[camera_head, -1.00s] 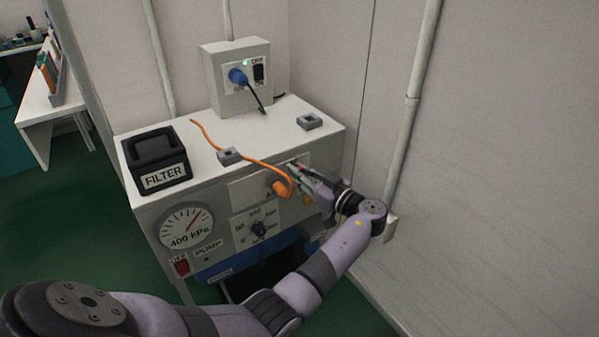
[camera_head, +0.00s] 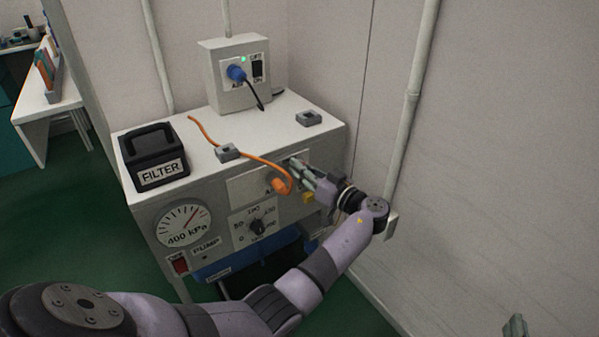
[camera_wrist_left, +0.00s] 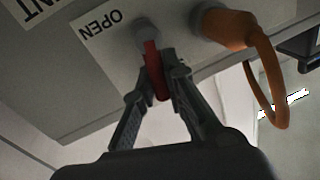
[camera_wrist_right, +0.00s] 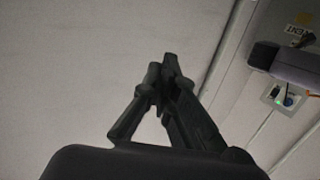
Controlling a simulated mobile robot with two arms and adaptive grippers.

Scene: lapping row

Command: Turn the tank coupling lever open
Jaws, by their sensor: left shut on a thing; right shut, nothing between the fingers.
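The tank coupling lever (camera_wrist_left: 156,70) is red and sits on a round grey fitting beside the OPEN label (camera_wrist_left: 100,24) in the left wrist view. My left gripper (camera_wrist_left: 160,72) is shut on the lever, one finger on each side. In the head view my left gripper (camera_head: 300,168) is at the cabinet's front face, right of the orange hose plug (camera_head: 280,186); the lever is hidden there by the fingers. My right gripper (camera_wrist_right: 166,68) is shut and empty in front of a plain wall; its tip also shows at the head view's lower right (camera_head: 515,326).
The cabinet top (camera_head: 270,125) carries a black FILTER box (camera_head: 155,155), small grey blocks and a power box (camera_head: 235,90). A pressure gauge (camera_head: 183,222) and dial (camera_head: 257,227) are on the front. The wall with a vertical pipe (camera_head: 412,90) stands close at the right.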

